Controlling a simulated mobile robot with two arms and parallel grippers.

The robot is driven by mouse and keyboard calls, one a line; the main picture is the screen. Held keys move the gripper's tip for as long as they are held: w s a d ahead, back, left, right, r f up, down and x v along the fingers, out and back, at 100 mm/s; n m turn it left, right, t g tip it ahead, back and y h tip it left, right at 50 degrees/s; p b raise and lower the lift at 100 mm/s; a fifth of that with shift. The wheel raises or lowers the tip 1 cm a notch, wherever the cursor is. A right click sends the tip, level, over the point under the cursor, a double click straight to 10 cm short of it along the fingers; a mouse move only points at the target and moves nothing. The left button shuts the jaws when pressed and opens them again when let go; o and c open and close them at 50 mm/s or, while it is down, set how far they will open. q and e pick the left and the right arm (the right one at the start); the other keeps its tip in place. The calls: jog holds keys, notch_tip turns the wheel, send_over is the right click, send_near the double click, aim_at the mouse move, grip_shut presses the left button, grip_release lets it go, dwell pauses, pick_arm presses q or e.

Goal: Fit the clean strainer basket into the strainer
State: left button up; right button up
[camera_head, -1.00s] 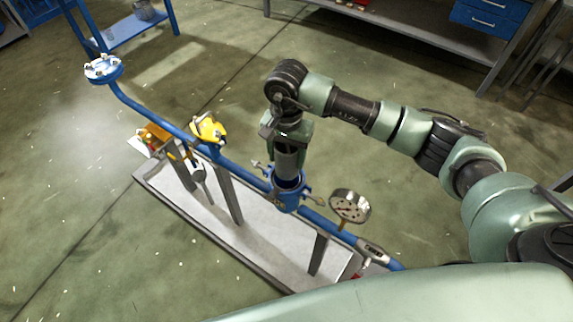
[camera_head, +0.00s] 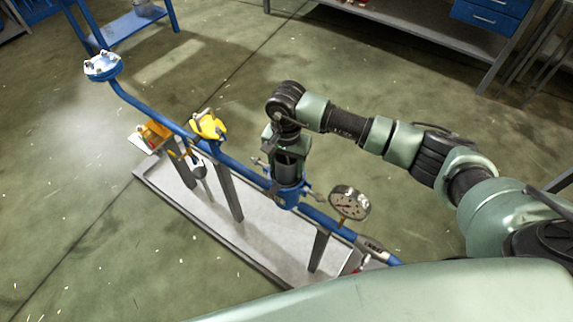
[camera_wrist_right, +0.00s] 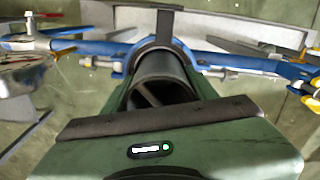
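The strainer basket (camera_head: 289,170) is a dark grey cylinder, upright, with its lower end inside the open top of the blue strainer (camera_head: 287,197). How deep it sits is hidden. My right gripper (camera_head: 287,153) is directly above the strainer, pointing down and shut on the upper part of the basket. In the right wrist view the basket (camera_wrist_right: 163,80) shows as a hollow tube with a bar across its mouth, and the blue strainer (camera_wrist_right: 118,75) curves around its far side. My left gripper is not in view.
A pressure gauge (camera_head: 349,203) stands on the blue pipe just right of the strainer. A yellow fitting (camera_head: 208,125) and an upright support (camera_head: 229,192) are to the left. The pipework stands over a shallow grey tray (camera_head: 262,262). Open floor lies behind.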

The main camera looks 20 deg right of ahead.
jog(key=o, duration=0.4)
jog(key=shift+c, duration=0.2)
jog(key=shift+r, duration=0.15)
jog(key=shift+r+p, duration=0.3)
jog(key=shift+p, duration=0.25)
jog(key=shift+r+b, duration=0.3)
jog(key=shift+r, duration=0.05)
notch_tip(320, 180, up, 10)
jog(key=shift+f+b, duration=0.1)
jog(key=shift+b, duration=1)
jog(key=shift+r, duration=0.65)
